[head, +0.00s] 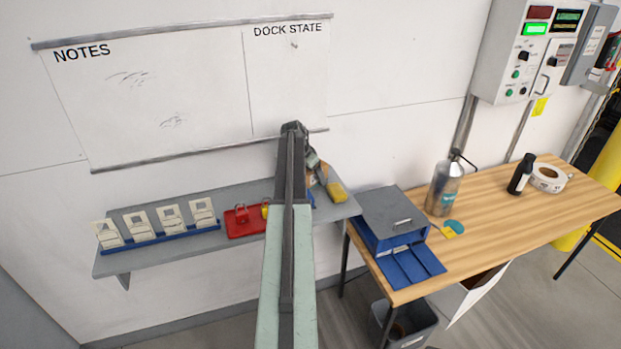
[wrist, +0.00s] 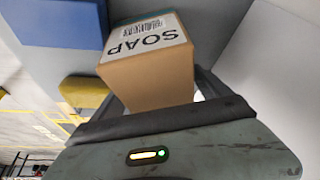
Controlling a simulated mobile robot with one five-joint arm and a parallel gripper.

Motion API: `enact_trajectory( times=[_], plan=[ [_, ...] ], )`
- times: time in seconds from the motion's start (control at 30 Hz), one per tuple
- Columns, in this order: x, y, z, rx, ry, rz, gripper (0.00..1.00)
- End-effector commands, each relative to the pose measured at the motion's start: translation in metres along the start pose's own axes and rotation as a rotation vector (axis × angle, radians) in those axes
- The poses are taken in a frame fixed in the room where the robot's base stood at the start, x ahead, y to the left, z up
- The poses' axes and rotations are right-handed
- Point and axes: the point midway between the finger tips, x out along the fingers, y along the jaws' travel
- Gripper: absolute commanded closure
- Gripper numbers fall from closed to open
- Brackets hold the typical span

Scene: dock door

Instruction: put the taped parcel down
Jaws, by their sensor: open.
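The parcel is a brown cardboard box (wrist: 150,82) with a white label reading SOAP and a teal strip at its far edge, in the wrist view. It sits between the fingers of my gripper (wrist: 165,97), which are open around it. Whether a finger touches it I cannot tell. In the head view my gripper (head: 311,160) is at the right end of the grey wall shelf (head: 170,248). My arm hides most of the parcel there.
A yellow-topped item (head: 335,191) is close to my gripper on the shelf's right end. A red tray (head: 243,226) with padlocks and a blue card rack (head: 160,243) stand further left. The wooden table (head: 490,235) at right holds a blue box (head: 394,220) and a bottle (head: 444,189).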

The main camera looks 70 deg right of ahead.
Motion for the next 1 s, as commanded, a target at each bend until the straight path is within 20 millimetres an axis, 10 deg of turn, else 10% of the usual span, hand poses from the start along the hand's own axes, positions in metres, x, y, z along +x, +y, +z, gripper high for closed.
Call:
enact_trajectory(
  times=[0.3, 0.63, 1.0],
  plan=[
    [0.001, 0.0, 0.001, 0.0, 0.0, 0.0, 0.13],
    [0.001, 0.0, 0.0, 0.0, 0.0, 0.0, 0.98],
    [-0.011, 0.0, -0.005, 0.0, 0.0, 0.0, 1.0]
  ],
)
